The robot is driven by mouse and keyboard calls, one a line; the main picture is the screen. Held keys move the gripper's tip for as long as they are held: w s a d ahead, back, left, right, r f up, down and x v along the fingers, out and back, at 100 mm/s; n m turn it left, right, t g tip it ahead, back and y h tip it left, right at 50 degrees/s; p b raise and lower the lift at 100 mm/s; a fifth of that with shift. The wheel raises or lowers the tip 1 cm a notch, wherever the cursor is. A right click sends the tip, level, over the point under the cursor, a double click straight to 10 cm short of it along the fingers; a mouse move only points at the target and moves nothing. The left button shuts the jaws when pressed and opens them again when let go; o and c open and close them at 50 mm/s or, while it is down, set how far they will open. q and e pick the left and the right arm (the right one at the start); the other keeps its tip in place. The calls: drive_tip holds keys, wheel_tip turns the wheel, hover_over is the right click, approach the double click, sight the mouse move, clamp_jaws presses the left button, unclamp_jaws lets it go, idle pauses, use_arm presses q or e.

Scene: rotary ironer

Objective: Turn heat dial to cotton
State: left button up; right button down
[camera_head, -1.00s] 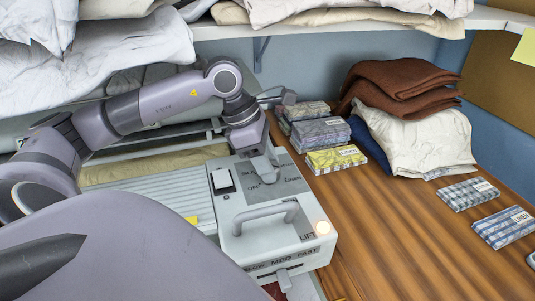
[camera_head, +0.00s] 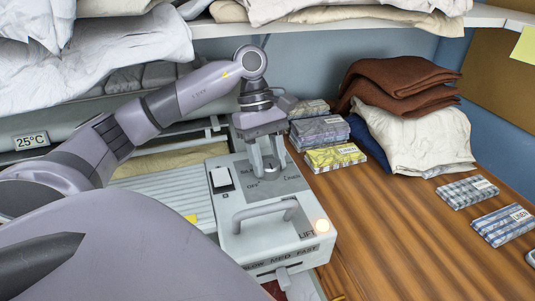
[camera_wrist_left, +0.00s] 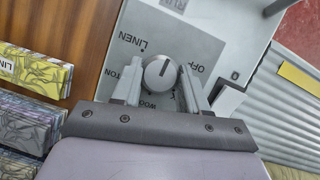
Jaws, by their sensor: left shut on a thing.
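The heat dial (camera_wrist_left: 160,73) is a round grey knob with a dark pointer line on the ironer's control plate. In the left wrist view the words LINEN, OFF, COTTON and WOOL stand around it. Its line points toward the top of that view, between LINEN and OFF. My left gripper (camera_head: 266,169) is shut on the dial from above, with one finger on each side; it also shows in the left wrist view (camera_wrist_left: 161,78). In the head view the fingers mostly hide the dial. My right gripper is not in view.
A white rocker switch (camera_head: 222,178), a raised grey handle (camera_head: 265,213) and a lit round lamp (camera_head: 322,226) are on the ironer's top (camera_head: 238,252). Folded cloth packets (camera_head: 335,157) lie close to its right on the wooden table (camera_head: 400,240). A laundry shelf (camera_head: 330,28) hangs above.

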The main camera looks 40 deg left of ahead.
use_arm(q)
drive_tip(key=shift+w+r+m+g, duration=0.15)
drive_tip(key=shift+m+g, duration=0.15)
drive_tip(key=shift+m, duration=0.6)
drive_tip(key=shift+m+g+y, duration=0.3)
drive_tip(key=shift+m+y, duration=0.1)
drive_tip(key=shift+m, duration=0.6)
drive_tip(key=m+g+p, duration=0.1)
drive_tip(key=m, duration=0.2)
drive_tip(key=shift+d+r+y, duration=0.1)
drive_tip(key=shift+y, duration=0.3)
drive_tip(key=shift+w+m+y+p, duration=0.1)
drive_tip(key=shift+m+y+p, duration=0.3)
drive_tip(key=shift+m, duration=0.6)
drive_tip(key=shift+d+m+g+p, duration=0.1)
drive_tip(key=shift+m+g+p, duration=0.25)
drive_tip(key=shift+m, duration=0.25)
drive_tip(key=shift+m+y+p, duration=0.3)
drive_tip(key=shift+m, duration=0.3)
drive_tip(key=shift+f, duration=0.2)
drive_tip(key=o, duration=1.1)
drive_tip(key=shift+c, duration=0.2)
